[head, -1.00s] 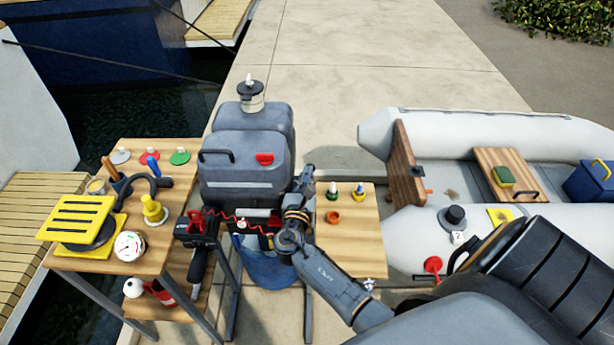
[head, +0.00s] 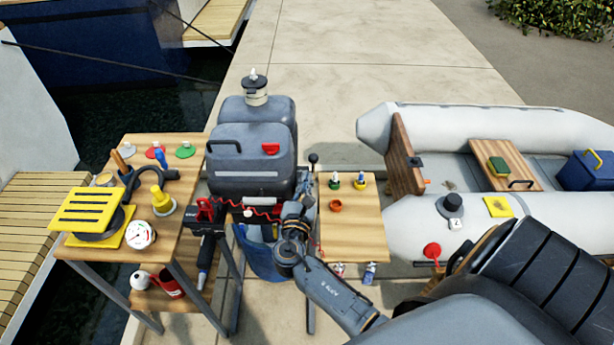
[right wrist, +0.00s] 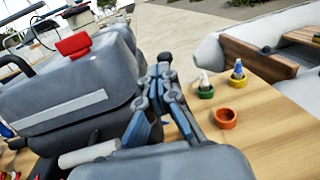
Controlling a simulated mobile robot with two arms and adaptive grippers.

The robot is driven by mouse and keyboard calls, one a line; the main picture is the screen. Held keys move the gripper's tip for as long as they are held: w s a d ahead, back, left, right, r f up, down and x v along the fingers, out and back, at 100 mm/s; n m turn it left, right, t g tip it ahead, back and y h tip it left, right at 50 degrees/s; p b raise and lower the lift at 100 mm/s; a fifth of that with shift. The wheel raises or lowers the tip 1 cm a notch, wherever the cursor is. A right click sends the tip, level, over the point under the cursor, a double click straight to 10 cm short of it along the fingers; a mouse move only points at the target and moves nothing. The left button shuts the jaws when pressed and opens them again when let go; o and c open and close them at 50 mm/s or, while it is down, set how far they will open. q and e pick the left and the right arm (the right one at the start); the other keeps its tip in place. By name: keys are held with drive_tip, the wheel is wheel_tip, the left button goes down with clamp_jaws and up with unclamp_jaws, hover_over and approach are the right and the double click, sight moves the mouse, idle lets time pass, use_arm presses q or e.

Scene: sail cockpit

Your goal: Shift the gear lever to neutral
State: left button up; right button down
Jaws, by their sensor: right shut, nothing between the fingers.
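The gear lever (head: 313,160) is a thin stick with a dark round knob. It stands about upright at the right side of the grey outboard motor (head: 250,155). My right gripper (head: 304,182) is just below and in front of the knob, beside the motor. In the right wrist view, the fingers of my right gripper (right wrist: 163,78) come together, with a dark knob (right wrist: 164,58) showing just beyond the tips. The fingers are shut and hold nothing; whether they touch the lever I cannot tell. The lever's base is hidden. My left gripper is out of view.
A wooden board (head: 352,245) with small bottles and an orange cup (head: 335,206) lies right of my gripper. A grey inflatable boat (head: 420,220) is farther right. A wooden table (head: 185,225) with several items stands left of the motor.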

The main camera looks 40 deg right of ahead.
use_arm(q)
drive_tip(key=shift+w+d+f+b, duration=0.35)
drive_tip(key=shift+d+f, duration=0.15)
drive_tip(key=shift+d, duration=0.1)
use_arm(e)
drive_tip(key=v, duration=0.2)
drive_tip(key=r+v, duration=0.1)
drive_tip(key=v, duration=0.2)
drive_tip(key=shift+s+a+r, duration=0.15)
drive_tip(key=shift+s+a, duration=0.05)
drive_tip(key=shift+a, duration=0.1)
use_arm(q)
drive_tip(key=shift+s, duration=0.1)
